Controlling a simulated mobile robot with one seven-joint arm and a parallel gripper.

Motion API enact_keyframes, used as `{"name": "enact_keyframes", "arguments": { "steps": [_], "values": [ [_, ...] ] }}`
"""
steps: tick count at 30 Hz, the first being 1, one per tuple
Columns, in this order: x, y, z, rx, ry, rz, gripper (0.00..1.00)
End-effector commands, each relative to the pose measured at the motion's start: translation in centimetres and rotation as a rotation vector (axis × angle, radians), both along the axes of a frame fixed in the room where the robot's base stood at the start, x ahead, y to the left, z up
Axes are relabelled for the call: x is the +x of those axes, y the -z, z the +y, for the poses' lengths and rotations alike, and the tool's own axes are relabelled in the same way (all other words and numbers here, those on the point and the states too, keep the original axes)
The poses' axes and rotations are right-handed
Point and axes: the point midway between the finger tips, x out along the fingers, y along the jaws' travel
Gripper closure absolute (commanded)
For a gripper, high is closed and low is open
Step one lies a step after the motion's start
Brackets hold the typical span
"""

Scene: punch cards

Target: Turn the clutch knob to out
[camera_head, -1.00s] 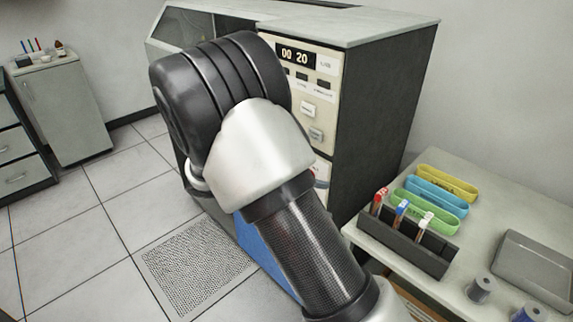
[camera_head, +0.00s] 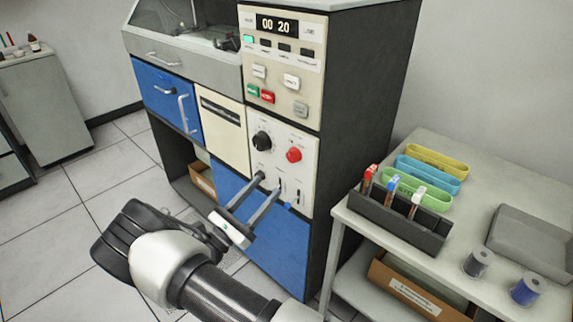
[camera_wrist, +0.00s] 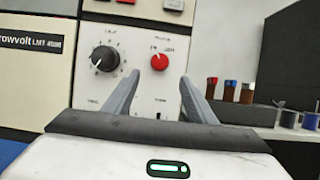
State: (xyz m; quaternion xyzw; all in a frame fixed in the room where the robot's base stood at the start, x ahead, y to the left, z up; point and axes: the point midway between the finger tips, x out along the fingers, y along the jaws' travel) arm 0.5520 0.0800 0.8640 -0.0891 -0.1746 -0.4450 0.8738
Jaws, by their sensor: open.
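The cream control panel (camera_head: 278,165) on the machine's front carries a large black knob (camera_head: 262,140) and a smaller red knob (camera_head: 293,154) to its right. The labels are too small to read, so I cannot tell which one is the clutch knob. My gripper (camera_head: 269,183) is open and empty, with its fingers pointing at the panel, below both knobs in the head view. In the wrist view the red knob (camera_wrist: 159,62) shows above and between the fingertips (camera_wrist: 160,78), and the black knob (camera_wrist: 104,59) lies left of the left finger.
Coloured buttons (camera_head: 260,94) and a display reading 00 20 (camera_head: 277,25) sit above the knobs. A side table (camera_head: 440,262) at right holds a black rack (camera_head: 400,225) of tubes, coloured trays and spools. The tiled floor at left is clear.

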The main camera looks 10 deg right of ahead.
Motion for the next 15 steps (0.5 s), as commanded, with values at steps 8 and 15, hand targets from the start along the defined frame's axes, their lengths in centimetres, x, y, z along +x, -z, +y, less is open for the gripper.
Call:
{"name": "enact_keyframes", "arguments": {
  "steps": [8,15],
  "values": [
    [3.3,-2.3,-4.7,0.002,0.004,-0.001,0.49],
    [5.2,-3.6,-7.3,0.003,0.002,0.001,0.49]
  ]
}}
